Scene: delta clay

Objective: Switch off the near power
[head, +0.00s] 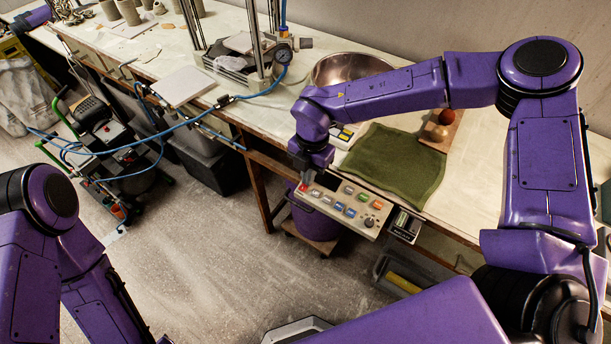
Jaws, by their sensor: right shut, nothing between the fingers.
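A pale control panel (345,205) with rows of coloured buttons and a dark knob (369,222) is mounted at the table's front edge. A small red control (303,187) sits at its left end, partly hidden by my right gripper. My right gripper (304,180) points down, shut and empty, just above or at this red control. I cannot tell whether they touch, or which way the control is set. A small dark box with a display (404,225) is mounted right of the panel.
A green cloth-like slab (395,163) lies on the table behind the panel, with a metal bowl (348,68) beyond. A pneumatic press frame (245,50) with blue hoses stands left.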

